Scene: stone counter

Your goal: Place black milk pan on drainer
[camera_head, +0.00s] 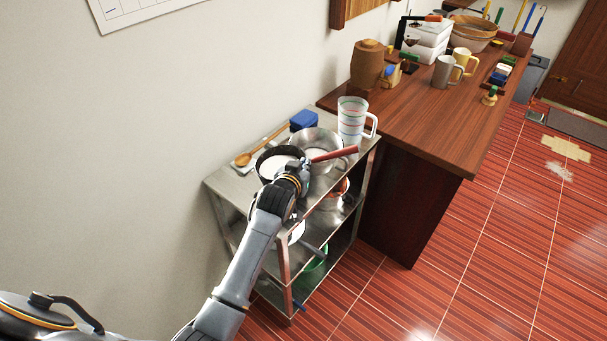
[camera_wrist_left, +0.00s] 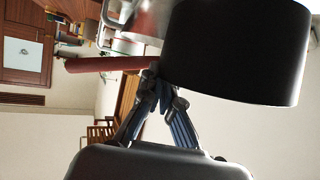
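The black milk pan (camera_head: 266,166) has a pale inside and a red-brown handle (camera_head: 334,154) pointing right. It is at the top of the metal shelf unit in the head view; I cannot tell whether it touches the shelf. In the left wrist view its black side (camera_wrist_left: 235,50) fills the upper right. My left gripper (camera_head: 296,178) is at the pan's near side. In the left wrist view its fingertips (camera_wrist_left: 163,86) come together where the handle joins the pan, shut there. A metal pot-like vessel (camera_head: 314,137) stands just behind; I cannot tell whether it is the drainer. My right gripper is out of view.
The shelf unit (camera_head: 222,186) also holds a wooden spoon (camera_head: 243,159), a blue box (camera_head: 304,119) and a clear measuring jug (camera_head: 351,122). A wooden counter (camera_head: 425,125) with mugs and a barrel (camera_head: 367,64) adjoins it. The wall is close on the left; red floor is free on the right.

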